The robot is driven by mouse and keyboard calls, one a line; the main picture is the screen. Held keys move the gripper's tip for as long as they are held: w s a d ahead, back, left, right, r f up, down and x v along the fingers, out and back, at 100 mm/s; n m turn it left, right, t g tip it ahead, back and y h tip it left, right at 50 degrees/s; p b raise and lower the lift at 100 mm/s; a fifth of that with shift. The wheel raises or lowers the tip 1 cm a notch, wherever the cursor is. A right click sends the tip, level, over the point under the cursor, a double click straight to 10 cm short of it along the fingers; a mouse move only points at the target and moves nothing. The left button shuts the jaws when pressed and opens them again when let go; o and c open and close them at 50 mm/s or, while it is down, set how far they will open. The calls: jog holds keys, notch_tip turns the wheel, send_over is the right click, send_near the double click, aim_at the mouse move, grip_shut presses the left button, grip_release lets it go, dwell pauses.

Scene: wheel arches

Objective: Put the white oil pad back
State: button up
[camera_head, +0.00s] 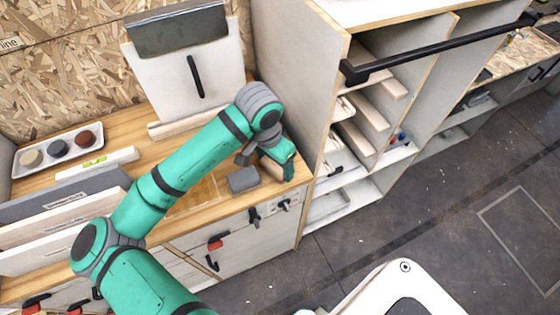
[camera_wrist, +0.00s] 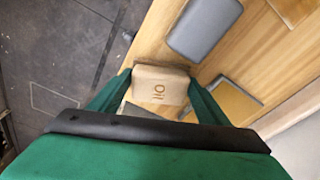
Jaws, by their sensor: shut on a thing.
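The oil pad, a pale beige-white block marked "Oil" (camera_wrist: 160,86), sits between the two green fingers of my gripper (camera_wrist: 160,80) in the wrist view. My gripper is shut on it. In the head view my gripper (camera_head: 272,165) is low over the right end of the wooden bench (camera_head: 205,187), and the arm hides most of the pad there. A grey pad (camera_head: 243,180) lies on the bench just left of my gripper; it also shows in the wrist view (camera_wrist: 204,27). I cannot tell whether the oil pad touches the bench.
Framed square areas (camera_wrist: 233,100) are on the bench top near the pad. A tray with round pucks (camera_head: 58,150), a white bar (camera_head: 96,163) and upright boards (camera_head: 60,205) stand at left. A tall shelf unit (camera_head: 300,75) rises close to the right. Open floor (camera_head: 440,215) lies beyond.

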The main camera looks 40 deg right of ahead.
aim_at(272, 167)
jog(key=shift+s+d+f, duration=0.2)
jog(key=shift+d+f, duration=0.1)
jog(key=shift+f, duration=0.1)
jog(key=o, duration=0.9)
jog(key=shift+w, duration=0.1)
jog(key=shift+w, duration=0.1)
jog(key=r, duration=0.4)
jog(key=a+r, duration=0.1)
jog(key=r, duration=0.7)
jog(key=shift+s+a, duration=0.35)
jog(key=shift+w, duration=0.1)
